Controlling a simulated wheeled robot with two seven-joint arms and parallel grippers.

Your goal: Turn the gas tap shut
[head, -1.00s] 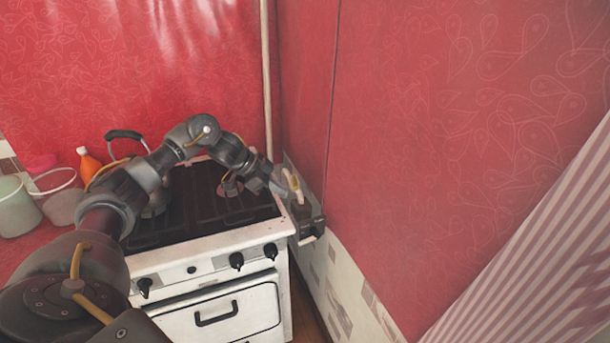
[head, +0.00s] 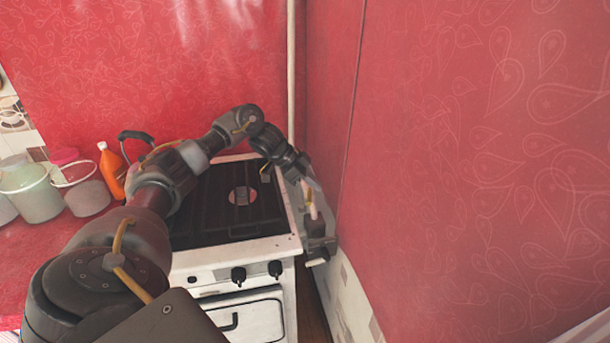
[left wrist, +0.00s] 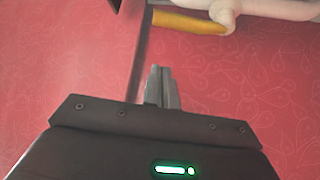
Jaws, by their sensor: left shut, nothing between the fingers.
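The gas tap shows in the left wrist view as a yellow handle (left wrist: 190,22) joined to a pale pipe (left wrist: 265,9) at the top. The handle is too small to make out in the head view. My right gripper is not seen.
The white stove (head: 250,250) with its dark top stands left of the tap. The red wall (head: 450,150) is close on the right. An orange bottle (head: 112,172) and buckets (head: 35,195) stand at the left.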

